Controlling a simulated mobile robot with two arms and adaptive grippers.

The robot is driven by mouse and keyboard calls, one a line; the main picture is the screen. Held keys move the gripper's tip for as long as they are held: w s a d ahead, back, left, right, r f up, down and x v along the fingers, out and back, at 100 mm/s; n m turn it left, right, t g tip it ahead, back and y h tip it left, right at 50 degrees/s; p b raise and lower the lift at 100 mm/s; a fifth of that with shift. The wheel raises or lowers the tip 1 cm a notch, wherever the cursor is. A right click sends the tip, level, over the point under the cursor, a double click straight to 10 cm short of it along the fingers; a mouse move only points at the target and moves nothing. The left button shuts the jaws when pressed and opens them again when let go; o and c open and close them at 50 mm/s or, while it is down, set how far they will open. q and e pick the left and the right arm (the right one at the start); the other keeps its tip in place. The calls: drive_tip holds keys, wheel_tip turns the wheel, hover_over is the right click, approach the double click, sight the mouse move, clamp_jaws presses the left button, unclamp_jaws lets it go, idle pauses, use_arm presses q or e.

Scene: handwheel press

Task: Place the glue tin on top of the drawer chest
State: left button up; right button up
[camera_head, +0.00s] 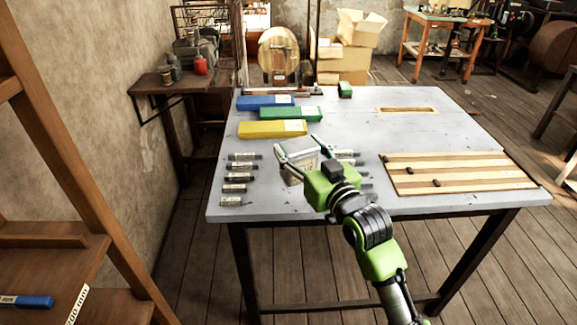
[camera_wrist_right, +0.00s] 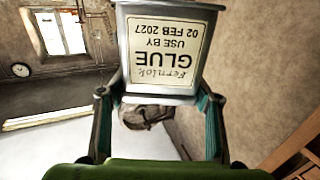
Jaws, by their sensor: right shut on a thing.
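The glue tin (camera_head: 297,167) is a pale metal tin over the front middle of the worktable. My right gripper (camera_head: 304,152) is shut on it, a finger on either side. The wrist view shows the tin (camera_wrist_right: 165,50) close up between my right gripper's fingers (camera_wrist_right: 157,98). Its cream label reads "Fernlok GLUE, use by 02 FEB 2027", upside down in that view. Whether its base touches the tabletop cannot be told. I cannot pick out a drawer chest in either view. My left gripper is not in view.
The grey worktable (camera_head: 350,112) holds blue (camera_head: 262,102), green (camera_head: 285,114) and yellow (camera_head: 262,129) boxes, several small tubes (camera_head: 238,177) and a slatted wooden board (camera_head: 450,172). A wooden shelf (camera_head: 60,270) stands at left. The table's back right is mostly clear.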

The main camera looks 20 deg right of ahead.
drive_tip(key=shift+w+a+f+p, duration=0.15)
drive_tip(key=shift+w+f, duration=0.75)
drive_tip(key=shift+f, duration=0.6)
drive_tip(key=shift+w+a+f+p, duration=0.15)
drive_tip(key=shift+w+f, duration=0.75)
drive_tip(key=shift+f, duration=0.6)
drive_tip(key=shift+w+a+f+p, duration=0.15)
drive_tip(key=shift+w+f, duration=0.75)
drive_tip(key=shift+f, duration=0.6)
drive_tip(key=shift+f, duration=0.1)
drive_tip(key=o, duration=1.5)
drive_tip(key=shift+f, duration=0.1)
